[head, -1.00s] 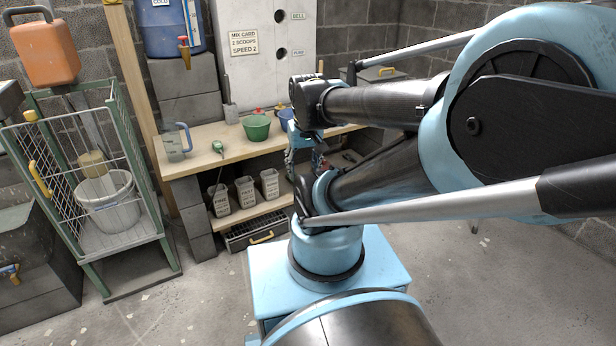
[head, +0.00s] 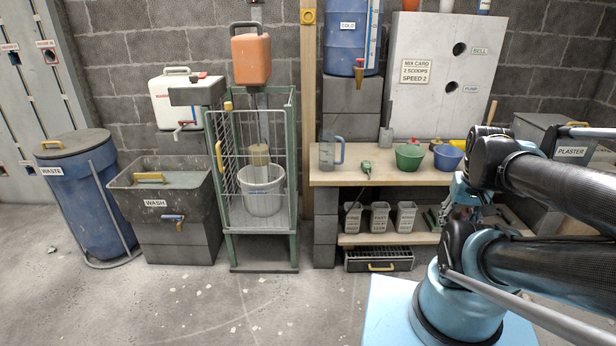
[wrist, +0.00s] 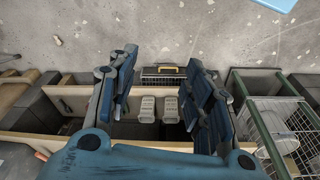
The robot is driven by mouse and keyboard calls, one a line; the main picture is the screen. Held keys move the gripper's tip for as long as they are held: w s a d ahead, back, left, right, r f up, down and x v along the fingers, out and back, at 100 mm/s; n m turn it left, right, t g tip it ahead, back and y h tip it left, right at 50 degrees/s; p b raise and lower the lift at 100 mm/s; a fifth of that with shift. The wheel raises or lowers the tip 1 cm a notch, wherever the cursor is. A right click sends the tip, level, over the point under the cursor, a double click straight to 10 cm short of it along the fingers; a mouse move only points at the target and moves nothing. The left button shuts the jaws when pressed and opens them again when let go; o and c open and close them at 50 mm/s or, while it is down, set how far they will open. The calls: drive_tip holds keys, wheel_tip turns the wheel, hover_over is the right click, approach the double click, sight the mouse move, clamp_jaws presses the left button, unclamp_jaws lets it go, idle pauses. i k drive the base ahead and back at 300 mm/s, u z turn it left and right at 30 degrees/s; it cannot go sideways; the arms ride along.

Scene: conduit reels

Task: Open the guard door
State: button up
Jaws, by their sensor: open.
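The guard door (head: 250,190) is a pale wire-mesh panel on a green-framed cage, left of the bench in the head view. It looks shut. Its yellow handle (head: 218,155) is on the left edge. A white bucket (head: 262,190) stands inside behind the mesh. In the wrist view, part of the green-framed cage (wrist: 268,140) shows at the right edge. My gripper (wrist: 162,60) is open and empty, its blue-grey fingers spread over the bench area, apart from the cage. In the head view the gripper is mostly hidden by my arm.
A wooden bench (head: 330,180) with green bowl (head: 409,157), blue bowl (head: 447,157) and jug (head: 331,152) is right of the cage. A wash trough (head: 165,190) and blue waste drum (head: 88,195) are left. The concrete floor in front of the cage is clear.

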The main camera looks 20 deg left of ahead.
sight(228, 106)
drive_tip(key=u, duration=1.55)
